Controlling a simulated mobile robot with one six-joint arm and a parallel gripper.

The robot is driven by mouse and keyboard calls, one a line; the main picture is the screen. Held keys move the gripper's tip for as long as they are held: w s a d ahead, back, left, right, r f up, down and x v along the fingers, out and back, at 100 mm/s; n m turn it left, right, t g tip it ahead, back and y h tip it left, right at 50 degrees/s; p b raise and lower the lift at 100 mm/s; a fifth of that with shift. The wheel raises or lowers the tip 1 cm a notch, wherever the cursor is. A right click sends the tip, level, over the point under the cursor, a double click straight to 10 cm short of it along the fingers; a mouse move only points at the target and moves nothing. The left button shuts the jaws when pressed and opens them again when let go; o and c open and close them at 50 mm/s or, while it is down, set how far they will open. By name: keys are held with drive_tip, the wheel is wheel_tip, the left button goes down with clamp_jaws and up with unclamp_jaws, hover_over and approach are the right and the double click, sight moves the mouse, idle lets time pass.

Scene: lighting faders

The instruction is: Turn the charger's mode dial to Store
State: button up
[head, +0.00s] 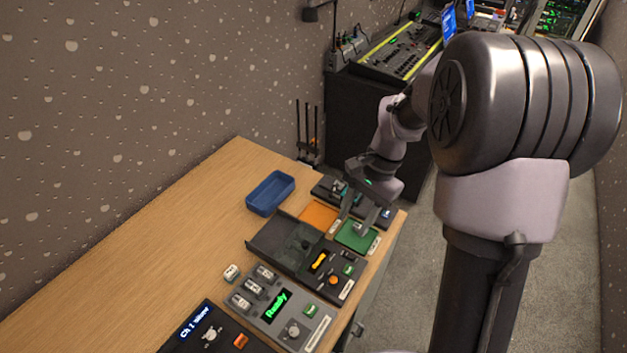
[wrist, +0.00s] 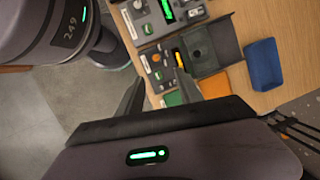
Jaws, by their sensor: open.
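The charger (head: 272,308) is a grey box on the bench with a lit green "Ready" screen and several cells in its bays. A pale round dial (head: 292,329), which looks like its mode dial, sits near its front edge; its setting is too small to read. In the wrist view the charger (wrist: 165,16) is at the top, partly cut off, with the dial (wrist: 148,28) at its left. My gripper (head: 347,226) is open and empty over the orange and green pads, well apart from the charger. Its fingers (wrist: 160,77) also show in the wrist view.
A dark device (head: 300,255) with an open lid, yellow switch and orange knob stands between my gripper and the charger. A blue tray (head: 270,193) lies behind. A "Ch 1 Show" box (head: 215,330) and loose cell (head: 231,272) are nearby. The bench's left is clear.

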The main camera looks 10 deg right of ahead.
drive_tip(key=m+g, duration=0.1)
approach(334, 279)
drive_tip(key=shift+y, duration=0.4)
drive_tip(key=b+x, duration=0.2)
drive_tip(key=x, duration=0.1)
drive_tip(key=b+x, duration=0.4)
drive_tip(key=x, duration=0.1)
drive_tip(key=shift+d+f+b, duration=0.2)
drive_tip(key=shift+f+b, duration=0.1)
drive_tip(key=shift+f, duration=0.15)
clamp_jaws()
